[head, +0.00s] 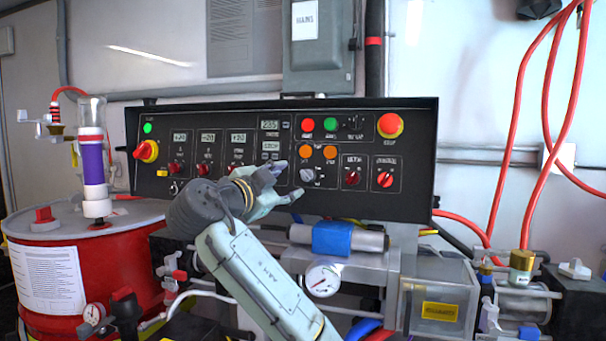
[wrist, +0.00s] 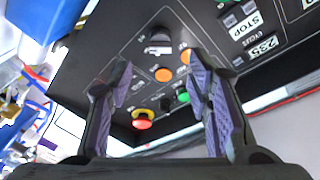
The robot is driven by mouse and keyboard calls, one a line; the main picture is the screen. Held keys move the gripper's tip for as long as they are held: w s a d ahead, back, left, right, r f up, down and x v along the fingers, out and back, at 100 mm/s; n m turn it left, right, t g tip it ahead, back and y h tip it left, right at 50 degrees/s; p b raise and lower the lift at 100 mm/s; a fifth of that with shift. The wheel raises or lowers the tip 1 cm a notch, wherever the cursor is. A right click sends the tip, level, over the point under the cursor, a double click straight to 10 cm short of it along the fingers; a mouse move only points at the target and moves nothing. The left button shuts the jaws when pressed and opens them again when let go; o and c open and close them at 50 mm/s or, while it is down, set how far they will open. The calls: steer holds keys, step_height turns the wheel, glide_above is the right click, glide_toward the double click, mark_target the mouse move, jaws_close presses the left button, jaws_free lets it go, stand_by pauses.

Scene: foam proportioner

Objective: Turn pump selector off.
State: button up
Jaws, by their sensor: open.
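A black control panel (head: 237,193) carries several knobs and buttons with labels too small to read, so I cannot tell for sure which is the pump selector. A grey rotary knob (head: 308,174) sits below two orange buttons; it shows in the wrist view (wrist: 158,42), upper middle. Two red rotary knobs, one left (head: 352,177) and one right (head: 385,179), sit to its right in the head view. My gripper (head: 291,179) is open and empty, just left of the grey knob in the head view. In the wrist view the knob lies beyond my spread fingertips, apart from them.
A red-and-yellow emergency button (head: 390,125) is at the panel's upper right. Red (head: 308,125) and green (head: 331,124) buttons sit above the orange ones. A red-and-yellow switch (head: 147,151) is at far left. Pipes, a gauge (head: 322,281) and a blue-wrapped cylinder (head: 332,238) lie below.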

mark_target(304, 177)
steer(key=p+x, duration=0.2)
steer(key=x, duration=0.6)
jaws_close()
stand_by(0.5)
